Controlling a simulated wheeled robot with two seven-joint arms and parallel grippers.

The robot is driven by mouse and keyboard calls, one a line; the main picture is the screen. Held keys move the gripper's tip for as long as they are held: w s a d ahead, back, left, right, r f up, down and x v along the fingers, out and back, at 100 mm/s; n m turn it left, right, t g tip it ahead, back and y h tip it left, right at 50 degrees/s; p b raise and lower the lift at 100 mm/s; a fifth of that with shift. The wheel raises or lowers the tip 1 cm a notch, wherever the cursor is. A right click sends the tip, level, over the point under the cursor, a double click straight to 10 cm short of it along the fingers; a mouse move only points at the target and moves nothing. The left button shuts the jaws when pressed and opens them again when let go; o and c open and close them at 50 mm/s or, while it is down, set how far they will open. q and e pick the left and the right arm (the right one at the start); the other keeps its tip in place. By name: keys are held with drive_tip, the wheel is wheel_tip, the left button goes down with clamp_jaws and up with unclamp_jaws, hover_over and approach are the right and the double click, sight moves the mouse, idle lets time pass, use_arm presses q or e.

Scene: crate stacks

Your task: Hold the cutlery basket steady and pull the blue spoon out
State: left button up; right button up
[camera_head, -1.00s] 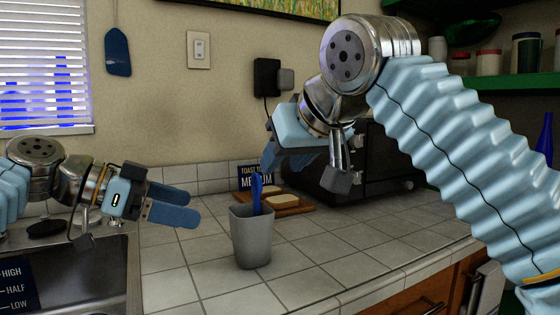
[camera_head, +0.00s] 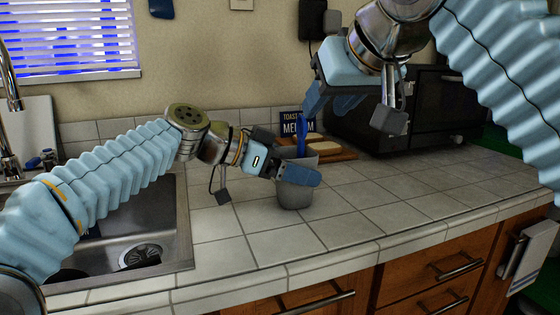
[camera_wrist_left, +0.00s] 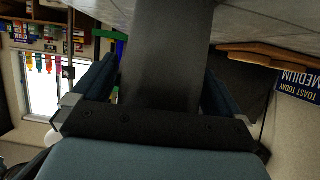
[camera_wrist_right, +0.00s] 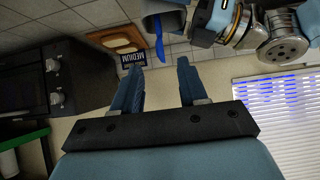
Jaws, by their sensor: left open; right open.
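The grey cutlery basket (camera_head: 295,196) stands upright on the tiled counter. The blue spoon (camera_head: 301,134) sticks up out of it. My left gripper (camera_head: 300,175) is at the basket's upper part, open, one finger across its near side. In the left wrist view the basket (camera_wrist_left: 162,55) fills the space between the fingers; I cannot tell whether they touch it. My right gripper (camera_head: 328,106) is open and empty, above and right of the spoon, fingers pointing down. In the right wrist view the spoon (camera_wrist_right: 159,42) shows beyond the fingertips, not between them.
A wooden board (camera_head: 338,153) with bread lies behind the basket, near a dark "TOAST" sign (camera_head: 297,122). A black oven (camera_head: 432,108) stands at the back right. The sink (camera_head: 150,235) is at the left. The counter to the right is clear.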

use_arm(q)
drive_tip(key=shift+c, duration=0.2)
drive_tip(key=c, duration=0.9)
drive_tip(key=shift+o, duration=0.2)
use_arm(e)
drive_tip(key=shift+w+d+m+t, duration=0.3)
drive_tip(key=shift+d, duration=0.05)
drive_tip(key=t+y, duration=0.2)
drive_tip(key=t, duration=0.5)
approach(300, 124)
drive_tip(key=d, duration=0.1)
drive_tip(key=shift+y, duration=0.3)
drive_tip(key=x, duration=0.4)
drive_tip(key=f+x, duration=0.1)
drive_tip(key=x, duration=0.1)
drive_tip(key=shift+w, duration=0.1)
drive_tip(key=shift+x, duration=3)
